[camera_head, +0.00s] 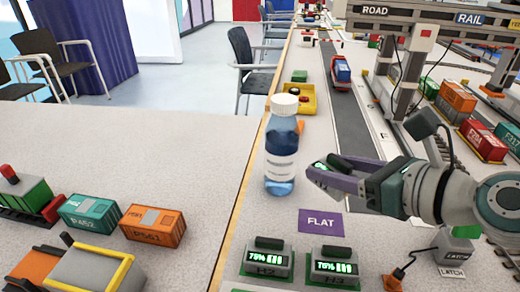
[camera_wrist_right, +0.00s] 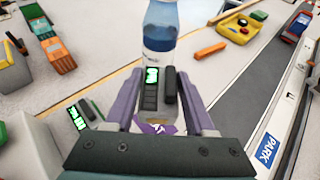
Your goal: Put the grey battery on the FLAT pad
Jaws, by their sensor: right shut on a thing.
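My right gripper (camera_head: 338,174) is shut on the grey battery (camera_head: 328,163), which has a green display and a dark handle. In the right wrist view the battery (camera_wrist_right: 151,98) sits between the two purple fingers. The purple FLAT pad (camera_head: 321,222) lies bare on the table, below and in front of the gripper; the battery is held above the table, behind the pad in the head view. A small purple patch shows under the fingers in the right wrist view. My left gripper is not in view.
A water bottle (camera_head: 282,150) stands upright close left of the gripper. Two displays reading 75%, labelled H2 (camera_head: 267,262) and H3 (camera_head: 334,267), stand in front of the pad. A latch block (camera_head: 452,246) is at right. A yellow tray (camera_head: 305,99) lies behind the bottle.

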